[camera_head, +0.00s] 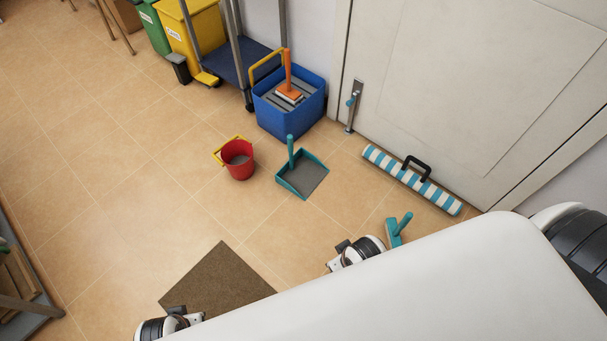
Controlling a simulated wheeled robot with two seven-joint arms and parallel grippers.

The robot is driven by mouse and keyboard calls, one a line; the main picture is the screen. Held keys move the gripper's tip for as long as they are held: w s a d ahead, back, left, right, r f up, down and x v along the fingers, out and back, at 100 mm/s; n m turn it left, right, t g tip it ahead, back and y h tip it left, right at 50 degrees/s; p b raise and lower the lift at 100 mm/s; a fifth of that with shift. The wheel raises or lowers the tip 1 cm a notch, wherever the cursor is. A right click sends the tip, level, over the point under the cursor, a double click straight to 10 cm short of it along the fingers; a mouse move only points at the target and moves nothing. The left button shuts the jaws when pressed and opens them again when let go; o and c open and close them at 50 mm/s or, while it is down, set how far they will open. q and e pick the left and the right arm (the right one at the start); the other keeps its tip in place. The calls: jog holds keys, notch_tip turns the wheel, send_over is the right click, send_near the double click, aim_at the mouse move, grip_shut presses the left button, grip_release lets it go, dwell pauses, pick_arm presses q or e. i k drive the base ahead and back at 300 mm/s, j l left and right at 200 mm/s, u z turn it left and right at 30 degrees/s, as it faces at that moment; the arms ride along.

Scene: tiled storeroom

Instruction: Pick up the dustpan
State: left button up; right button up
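The teal dustpan (303,178) with a grey inner surface lies on the tiled floor near the middle of the view. Its teal handle (291,151) stands up at the back left corner. My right gripper (336,256) is below and to the right of the dustpan in the picture, apart from it. My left gripper (187,314) is at the lower left, over the near edge of the brown mat, farther from the dustpan. Both grippers are small and partly hidden, so their finger opening is unclear. Nothing shows held in either.
A red bucket (238,160) stands just left of the dustpan, and a blue crate (290,116) behind it. A teal brush (396,231) and a striped roll (410,178) lie to the right by the door.

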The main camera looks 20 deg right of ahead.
aim_at(302, 172)
jog(key=i+j+z, duration=0.1)
jog(key=i+z, duration=0.15)
jog(key=i, duration=0.2)
jog(key=i+j+z, duration=0.2)
jog(key=i, duration=0.25)
jog(key=i+j+z, duration=0.25)
jog(key=i, duration=0.15)
